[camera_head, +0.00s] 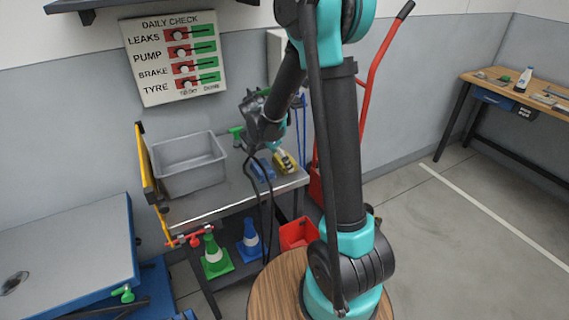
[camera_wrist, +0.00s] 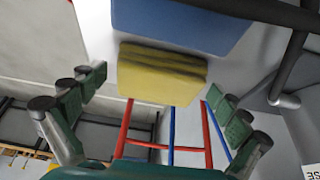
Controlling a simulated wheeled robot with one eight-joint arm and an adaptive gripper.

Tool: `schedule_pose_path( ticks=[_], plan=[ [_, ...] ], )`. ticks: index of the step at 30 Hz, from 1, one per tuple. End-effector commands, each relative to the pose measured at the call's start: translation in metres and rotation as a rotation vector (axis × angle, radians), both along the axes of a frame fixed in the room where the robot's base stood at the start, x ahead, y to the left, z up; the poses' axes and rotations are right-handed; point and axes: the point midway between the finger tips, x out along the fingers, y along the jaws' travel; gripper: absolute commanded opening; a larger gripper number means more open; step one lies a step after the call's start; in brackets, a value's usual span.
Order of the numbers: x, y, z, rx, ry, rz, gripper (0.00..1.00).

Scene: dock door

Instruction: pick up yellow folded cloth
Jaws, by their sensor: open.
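The yellow folded cloth (camera_head: 285,162) lies on the metal top of the cart, near its right end. In the wrist view the yellow folded cloth (camera_wrist: 160,74) is ahead of the jaws, with visible fold layers along one side. A blue folded cloth (camera_head: 263,169) lies close beside it; the blue one also shows in the wrist view (camera_wrist: 185,17). My gripper (camera_head: 257,140) is above the cart, up and left of the yellow cloth. In the wrist view my gripper (camera_wrist: 155,84) is open and empty, its green-padded fingers spread to either side of the yellow cloth.
A grey bin (camera_head: 188,165) stands on the left of the cart top (camera_head: 225,197). A green cone (camera_head: 215,255), a blue cone (camera_head: 249,240) and a red container (camera_head: 298,234) are below. A red hand truck (camera_head: 372,80) stands behind my arm. A wooden bench (camera_head: 495,85) is far right.

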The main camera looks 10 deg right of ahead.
Motion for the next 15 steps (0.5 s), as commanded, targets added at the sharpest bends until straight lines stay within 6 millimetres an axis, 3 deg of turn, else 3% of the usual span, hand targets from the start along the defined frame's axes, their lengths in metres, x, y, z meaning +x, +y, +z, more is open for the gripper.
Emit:
schedule_pose_path(
  ticks=[7,15],
  plan=[
    [0.0,-0.0005,-0.0014,0.0,0.0,0.001,1.0],
    [0.0,-0.0004,-0.0012,0.0,0.0,0.001,0.67]
  ],
)
